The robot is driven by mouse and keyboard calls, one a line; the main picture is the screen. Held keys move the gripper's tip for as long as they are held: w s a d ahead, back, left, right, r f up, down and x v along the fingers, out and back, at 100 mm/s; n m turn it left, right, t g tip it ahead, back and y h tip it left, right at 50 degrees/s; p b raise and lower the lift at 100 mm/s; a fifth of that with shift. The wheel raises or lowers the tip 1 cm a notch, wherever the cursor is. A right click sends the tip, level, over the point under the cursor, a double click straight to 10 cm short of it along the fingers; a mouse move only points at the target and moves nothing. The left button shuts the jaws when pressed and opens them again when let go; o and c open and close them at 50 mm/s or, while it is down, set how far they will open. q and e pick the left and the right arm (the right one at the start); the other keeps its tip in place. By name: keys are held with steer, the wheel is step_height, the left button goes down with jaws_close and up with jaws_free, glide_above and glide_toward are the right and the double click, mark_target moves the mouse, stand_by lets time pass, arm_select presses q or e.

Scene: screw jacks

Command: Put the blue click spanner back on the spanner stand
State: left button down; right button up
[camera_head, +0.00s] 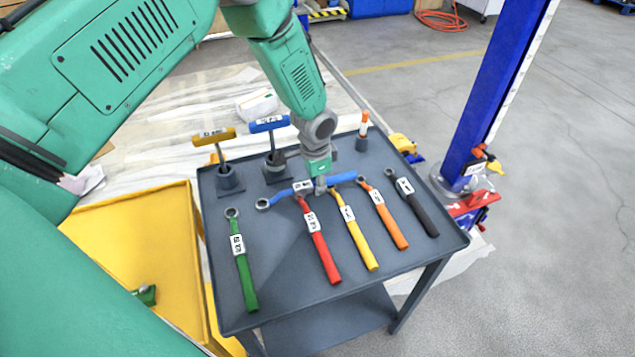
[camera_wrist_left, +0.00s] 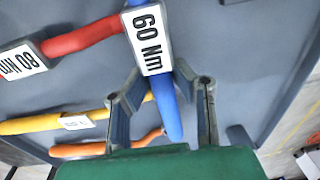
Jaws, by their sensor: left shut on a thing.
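The blue click spanner (camera_head: 283,198) has a ring end at the left and a white label; the label reads 60 Nm in the left wrist view (camera_wrist_left: 150,40). My left gripper (camera_head: 321,188) is shut on its handle, and the fingers show on both sides of it in the left wrist view (camera_wrist_left: 163,105). The spanner lies crosswise over the upper ends of the red spanner (camera_head: 321,255) and yellow spanner (camera_head: 359,243). Its height above the grey trolley top (camera_head: 283,265) is hard to tell. No separate spanner stand can be made out. My right gripper is not in view.
A green spanner (camera_head: 242,268), an orange one (camera_head: 388,225) and a black one (camera_head: 420,212) also lie on the trolley. Yellow (camera_head: 215,137) and blue (camera_head: 269,124) T-handled tools stand at its back. A blue post (camera_head: 490,95) rises at the right; a yellow tray (camera_head: 150,235) is left.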

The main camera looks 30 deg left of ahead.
mark_target(315, 184)
arm_select(q)
steer(key=c, duration=1.3)
jaws_free()
steer(key=shift+f, duration=0.1)
steer(key=shift+c, duration=0.2)
steer(key=shift+a, duration=0.1)
step_height(315, 184, up, 12)
steer(key=s, duration=0.1)
steer(key=shift+p, duration=0.45)
